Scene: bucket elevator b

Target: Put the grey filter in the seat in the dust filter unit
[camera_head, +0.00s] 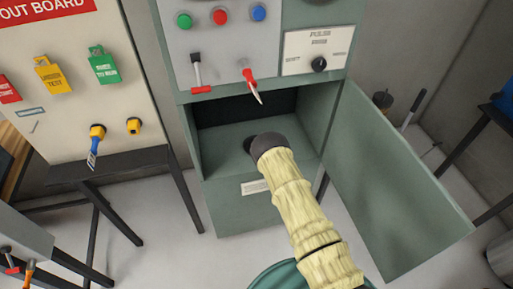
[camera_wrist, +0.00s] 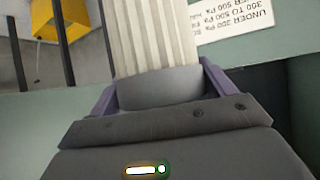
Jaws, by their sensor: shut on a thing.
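In the wrist view my gripper (camera_wrist: 160,88) is shut on the grey filter (camera_wrist: 155,35), a pale, pleated cylinder with a smooth grey end cap between the purple-grey fingers. The filter's far end runs out of the top of the picture. The dust filter unit (camera_head: 240,215) is a green cabinet in the head view, with its compartment (camera_head: 225,140) open and its door (camera_head: 395,185) swung out to the right. My arm reaches to the compartment's opening and hides the filter and most of the gripper there. I cannot make out the seat.
The open door (camera_head: 425,215) stands close to the right of my arm. Above the opening are a red-handled lever (camera_head: 250,80) and a knob (camera_head: 319,64). A lockout board (camera_head: 75,100) and a dark table (camera_head: 110,165) are at the left.

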